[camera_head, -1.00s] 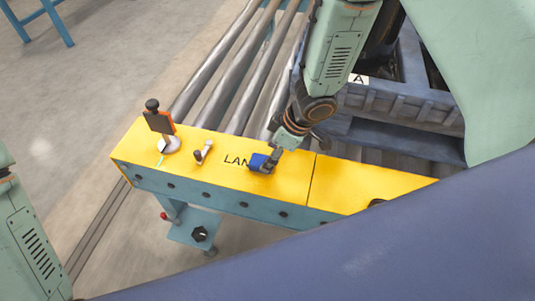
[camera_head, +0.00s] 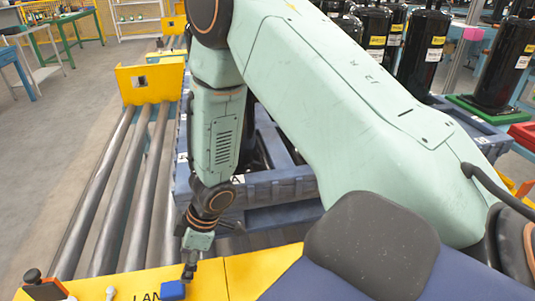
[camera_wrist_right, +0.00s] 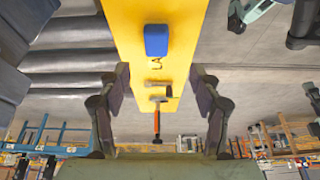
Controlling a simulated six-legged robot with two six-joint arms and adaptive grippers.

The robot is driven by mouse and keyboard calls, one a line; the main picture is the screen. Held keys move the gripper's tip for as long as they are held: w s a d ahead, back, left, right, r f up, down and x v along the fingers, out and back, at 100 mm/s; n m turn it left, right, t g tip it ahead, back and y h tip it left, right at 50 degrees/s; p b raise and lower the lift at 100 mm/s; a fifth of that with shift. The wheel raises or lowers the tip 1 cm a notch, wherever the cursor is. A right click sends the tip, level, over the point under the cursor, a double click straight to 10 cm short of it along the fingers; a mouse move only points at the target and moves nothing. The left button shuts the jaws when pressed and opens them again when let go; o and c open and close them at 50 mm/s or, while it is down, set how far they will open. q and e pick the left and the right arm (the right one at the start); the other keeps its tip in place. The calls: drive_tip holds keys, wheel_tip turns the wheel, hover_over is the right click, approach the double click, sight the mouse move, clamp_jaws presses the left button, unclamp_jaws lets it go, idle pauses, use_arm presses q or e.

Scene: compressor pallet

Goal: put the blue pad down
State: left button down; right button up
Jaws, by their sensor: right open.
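The blue pad (camera_head: 172,290) lies on the yellow ledge (camera_head: 240,275) beside black letters, at the bottom of the head view. It also shows in the right wrist view (camera_wrist_right: 156,40), lying flat on the yellow surface. My right gripper (camera_head: 188,272) is close beside the pad in the head view, partly small and dark. In the right wrist view my right gripper (camera_wrist_right: 160,72) has its fingers wide apart with nothing between them, and the pad lies beyond the fingertips. My left gripper is not in view.
A black and orange item (camera_head: 45,287) and a small pale-tipped item (camera_head: 110,292) stand on the ledge left of the pad. Steel rollers (camera_head: 120,190) run behind it. A blue pallet crate (camera_head: 275,185) and black compressors (camera_head: 425,45) are further back.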

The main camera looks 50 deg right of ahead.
drive_tip(key=s+a+f+m+g, duration=0.1)
drive_tip(key=s+a+f+m, duration=0.3)
drive_tip(key=s, duration=0.4)
drive_tip(key=s+d+f+m+h, duration=0.2)
drive_tip(key=s+d+m, duration=0.1)
drive_tip(key=s, duration=0.6)
drive_tip(key=s+d+f+m+g+h, duration=0.1)
drive_tip(key=s+d+f+m, duration=0.2)
drive_tip(key=s, duration=0.6)
drive_tip(key=shift+s+d+f+m+g+h, duration=0.3)
drive_tip(key=shift+d+m+h, duration=0.1)
drive_tip(key=shift+d+m, duration=0.4)
drive_tip(key=shift+d, duration=0.1)
